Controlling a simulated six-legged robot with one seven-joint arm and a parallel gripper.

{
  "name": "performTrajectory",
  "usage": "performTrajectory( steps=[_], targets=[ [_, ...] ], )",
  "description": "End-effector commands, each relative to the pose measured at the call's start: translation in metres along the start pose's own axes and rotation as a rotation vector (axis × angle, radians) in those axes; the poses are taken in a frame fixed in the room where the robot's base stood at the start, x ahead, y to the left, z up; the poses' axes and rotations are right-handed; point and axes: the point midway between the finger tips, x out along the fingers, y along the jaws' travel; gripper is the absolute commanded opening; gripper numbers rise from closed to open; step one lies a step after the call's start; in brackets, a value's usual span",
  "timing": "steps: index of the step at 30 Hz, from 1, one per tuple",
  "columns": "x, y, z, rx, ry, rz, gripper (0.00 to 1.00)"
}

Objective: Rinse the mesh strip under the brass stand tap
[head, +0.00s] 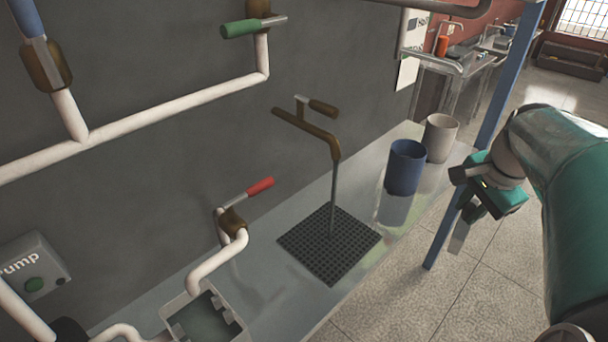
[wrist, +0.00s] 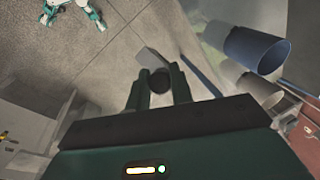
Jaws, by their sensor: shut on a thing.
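The brass stand tap (head: 318,136) sticks out from the dark wall. A thin grey stream falls from its spout onto a black drain grid (head: 330,245) in the counter. My gripper (head: 473,211) is at the right, beyond the counter's front edge and well apart from the stream. It is shut on the mesh strip (head: 460,238), a thin pale grey piece hanging below the fingers. In the wrist view the strip (wrist: 150,59) shows past the fingertips, with a dark round part between the fingers. The strip's held end is hidden.
A blue cup (head: 405,168) and a beige cup (head: 440,138) stand on the counter right of the grid. A blue post (head: 484,115) rises near my gripper. White pipes, a red-handled valve (head: 234,221) and a basin (head: 205,318) lie to the left.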

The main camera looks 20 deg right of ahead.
Motion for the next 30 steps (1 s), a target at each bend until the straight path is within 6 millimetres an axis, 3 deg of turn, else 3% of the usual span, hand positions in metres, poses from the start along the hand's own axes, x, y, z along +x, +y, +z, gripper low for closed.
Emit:
performTrajectory(
  steps=[13,30],
  targets=[
    [-0.001,0.004,-0.008,0.001,0.000,-0.001,0.00],
    [0.000,-0.002,0.003,0.001,0.001,0.000,0.00]
  ],
)
